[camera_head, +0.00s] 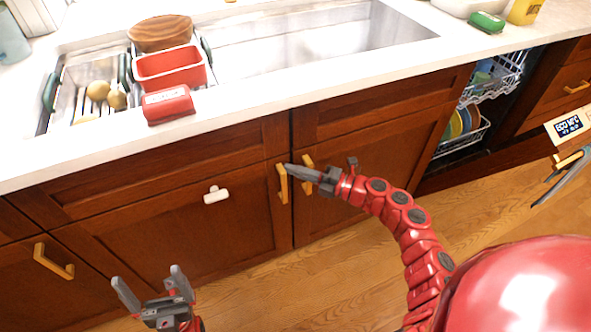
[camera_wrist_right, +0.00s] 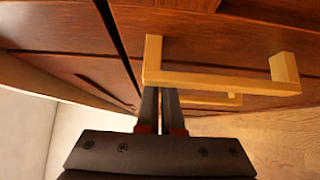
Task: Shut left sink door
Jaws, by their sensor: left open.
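The left sink door (camera_head: 235,225) is dark wood with a vertical yellow handle (camera_head: 283,184) near its right edge. It looks nearly flush with the cabinet; I cannot tell if a small gap remains. The right sink door (camera_head: 365,150) has a similar handle (camera_head: 308,174) beside it. My right gripper (camera_head: 290,168) comes from the right, its fingers together at the top of the left door's handle; contact is unclear. In the right wrist view, its fingers (camera_wrist_right: 160,100) reach past a near yellow handle (camera_wrist_right: 215,80). My left gripper (camera_head: 146,280) is open and empty, low at the left.
A small white fitting (camera_head: 216,195) shows on the left door. The dishwasher (camera_head: 462,120) stands open at the right with racks of dishes. A red basin (camera_head: 170,68) and drying rack sit by the sink (camera_head: 300,45). The wooden floor (camera_head: 300,290) in front is clear.

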